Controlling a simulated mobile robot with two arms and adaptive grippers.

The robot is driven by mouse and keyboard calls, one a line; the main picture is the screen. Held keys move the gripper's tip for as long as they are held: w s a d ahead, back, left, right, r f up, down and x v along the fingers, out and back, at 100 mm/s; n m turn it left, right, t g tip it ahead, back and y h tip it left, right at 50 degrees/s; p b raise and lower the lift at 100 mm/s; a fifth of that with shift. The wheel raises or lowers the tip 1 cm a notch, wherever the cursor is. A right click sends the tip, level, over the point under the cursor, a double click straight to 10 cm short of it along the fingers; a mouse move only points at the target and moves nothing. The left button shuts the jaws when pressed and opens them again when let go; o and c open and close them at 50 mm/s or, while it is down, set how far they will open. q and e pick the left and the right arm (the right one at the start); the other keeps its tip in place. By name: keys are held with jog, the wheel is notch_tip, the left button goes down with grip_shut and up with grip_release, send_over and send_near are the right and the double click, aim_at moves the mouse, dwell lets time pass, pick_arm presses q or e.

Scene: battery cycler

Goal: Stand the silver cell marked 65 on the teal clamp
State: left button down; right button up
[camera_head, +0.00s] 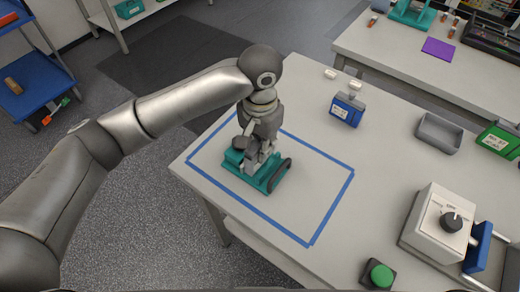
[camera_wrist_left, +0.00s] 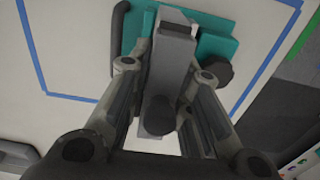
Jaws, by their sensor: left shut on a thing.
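The teal clamp (camera_head: 262,179) sits on the white table inside a blue tape outline. It has a dark round knob and a dark loop at its ends. My left gripper (camera_head: 258,151) is directly over the clamp, pointing down. In the left wrist view the gripper (camera_wrist_left: 168,92) is shut on a grey, box-shaped silver cell (camera_wrist_left: 173,58), with the teal clamp (camera_wrist_left: 215,48) behind it. No number is readable on the cell. Whether the cell touches the clamp cannot be told. My right gripper is not in view.
A blue cell (camera_head: 345,110) stands behind the tape outline (camera_head: 332,205). A grey tray (camera_head: 438,134) and a green cell (camera_head: 497,141) are at the right. A white box with a black knob (camera_head: 450,222) and a green button (camera_head: 381,276) are at front right. The table's middle is clear.

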pick_arm(q)
jog(key=shift+w+f, duration=0.5)
jog(key=shift+f, duration=0.05)
jog(key=f, duration=0.1)
jog(key=f+p, duration=0.1)
jog(key=f, duration=0.1)
jog(key=shift+w, duration=0.25)
jog(key=shift+f, duration=0.3)
jog(key=shift+f, duration=0.1)
jog(key=c, duration=1.3)
grip_release()
notch_tip(320, 180, up, 12)
jog(key=shift+r+b, duration=0.1)
jog(key=shift+b, duration=0.8)
